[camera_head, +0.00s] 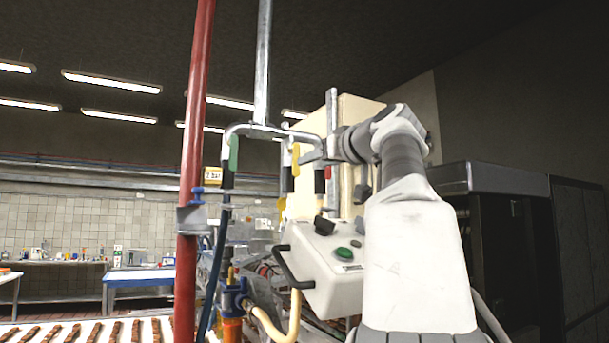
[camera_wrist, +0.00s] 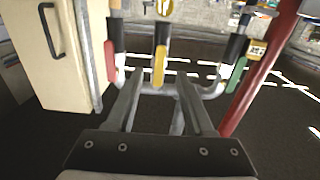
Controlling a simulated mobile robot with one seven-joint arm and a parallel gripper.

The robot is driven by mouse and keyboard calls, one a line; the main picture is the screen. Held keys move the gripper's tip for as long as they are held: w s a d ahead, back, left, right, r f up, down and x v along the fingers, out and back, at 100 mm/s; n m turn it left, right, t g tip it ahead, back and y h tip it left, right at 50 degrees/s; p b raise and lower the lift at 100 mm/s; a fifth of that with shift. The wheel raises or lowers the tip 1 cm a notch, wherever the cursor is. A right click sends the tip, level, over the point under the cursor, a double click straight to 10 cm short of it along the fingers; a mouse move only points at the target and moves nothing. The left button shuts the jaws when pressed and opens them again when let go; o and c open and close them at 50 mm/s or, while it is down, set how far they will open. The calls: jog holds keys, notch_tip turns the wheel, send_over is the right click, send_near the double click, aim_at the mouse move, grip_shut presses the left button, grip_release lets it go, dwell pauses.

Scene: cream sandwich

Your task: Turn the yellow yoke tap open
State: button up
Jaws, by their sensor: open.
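The yellow yoke tap (camera_head: 296,158) is a narrow yellow lever on the metal pipe yoke (camera_head: 268,130), between a green lever (camera_head: 233,153) and a red lever (camera_head: 328,173). In the wrist view, the yellow lever (camera_wrist: 159,66) shows ahead of my gripper, in line with the gap between the fingers. My gripper (camera_head: 306,158) reaches in from the right at the yoke. Its two fingers (camera_wrist: 158,92) are spread, with nothing held between them. I cannot tell whether either finger touches the lever or the pipe.
A red vertical pipe (camera_head: 192,150) stands left of the yoke. A cream cabinet (camera_head: 358,115) is behind and right of it. A white control box (camera_head: 325,265) with a black handle and green button sits below. A conveyor (camera_head: 60,325) with brown bars lies at lower left.

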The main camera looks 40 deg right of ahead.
jog(key=b+v, duration=0.1)
jog(key=v, duration=0.8)
jog(key=shift+s, duration=0.2)
